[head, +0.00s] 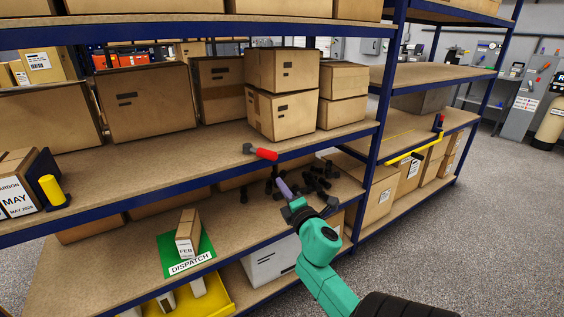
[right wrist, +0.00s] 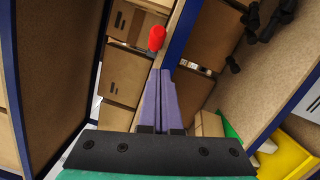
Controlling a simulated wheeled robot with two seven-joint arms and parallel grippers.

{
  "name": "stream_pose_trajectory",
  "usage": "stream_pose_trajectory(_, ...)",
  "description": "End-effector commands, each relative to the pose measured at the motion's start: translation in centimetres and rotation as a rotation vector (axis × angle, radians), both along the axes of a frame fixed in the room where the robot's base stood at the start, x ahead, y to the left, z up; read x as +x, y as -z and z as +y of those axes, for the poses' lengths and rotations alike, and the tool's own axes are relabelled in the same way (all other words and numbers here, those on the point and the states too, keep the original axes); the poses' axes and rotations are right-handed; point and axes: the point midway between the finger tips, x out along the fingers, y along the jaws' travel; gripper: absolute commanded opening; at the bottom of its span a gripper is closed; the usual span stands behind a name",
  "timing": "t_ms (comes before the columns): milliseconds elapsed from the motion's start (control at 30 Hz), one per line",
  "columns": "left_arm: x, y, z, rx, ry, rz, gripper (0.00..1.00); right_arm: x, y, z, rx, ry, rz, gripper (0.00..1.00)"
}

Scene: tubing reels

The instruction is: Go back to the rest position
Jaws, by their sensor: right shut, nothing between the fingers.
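My right gripper (head: 284,188) reaches in from the lower right in the head view, in front of the shelving. Its two purple fingers (right wrist: 162,95) lie together in the right wrist view, with nothing between them. In the head view the fingertips appear below and right of a red cylinder with a dark end (head: 264,153), which lies at the front edge of the middle shelf. The red piece also shows beyond the fingertips in the right wrist view (right wrist: 156,38); it looks apart from them. My left gripper is not in view.
Several dark fittings (head: 318,186) lie on the lower shelf behind my gripper. A small box (head: 188,234) stands on the green dispatch mat (head: 170,242). A yellow tray (head: 222,302) sits below. A blue upright (head: 375,150) stands right of the gripper; floor further right is clear.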

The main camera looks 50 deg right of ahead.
Motion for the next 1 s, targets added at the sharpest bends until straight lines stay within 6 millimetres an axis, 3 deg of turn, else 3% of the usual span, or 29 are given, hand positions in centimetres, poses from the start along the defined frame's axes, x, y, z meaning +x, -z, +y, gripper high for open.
stream_pose_trajectory(367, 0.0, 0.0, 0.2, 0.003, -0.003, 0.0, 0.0, 0.1, 0.0, 0.0, 0.001, -0.001, 0.001, 0.0)
stream_pose_trajectory(467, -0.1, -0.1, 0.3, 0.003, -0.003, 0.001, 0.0, 0.3, 1.7, -0.1, 0.043, -0.001, 0.018, 0.0)
stream_pose_trajectory(567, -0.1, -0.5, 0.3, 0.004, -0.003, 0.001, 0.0, 0.8, 7.2, -0.2, 0.191, -0.001, 0.073, 0.0)
stream_pose_trajectory(667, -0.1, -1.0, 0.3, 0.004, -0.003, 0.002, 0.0, 0.6, 16.0, 0.8, 0.427, 0.015, 0.16, 0.0)
stream_pose_trajectory(700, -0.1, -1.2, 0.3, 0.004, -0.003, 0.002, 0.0, 0.1, 19.8, 1.6, 0.526, 0.03, 0.198, 0.0)
stream_pose_trajectory(767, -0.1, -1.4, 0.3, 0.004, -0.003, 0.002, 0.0, -1.0, 25.3, 3.1, 0.667, 0.058, 0.256, 0.0)
stream_pose_trajectory(800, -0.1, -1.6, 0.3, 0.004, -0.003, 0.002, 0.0, -2.1, 28.7, 4.4, 0.759, 0.082, 0.295, 0.0)
stream_pose_trajectory(867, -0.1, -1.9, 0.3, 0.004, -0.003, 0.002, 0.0, -4.0, 33.7, 6.4, 0.889, 0.127, 0.355, 0.0)
stream_pose_trajectory(1000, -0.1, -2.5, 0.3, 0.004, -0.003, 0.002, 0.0, -10.8, 43.8, 12.1, 1.163, 0.275, 0.502, 0.0)
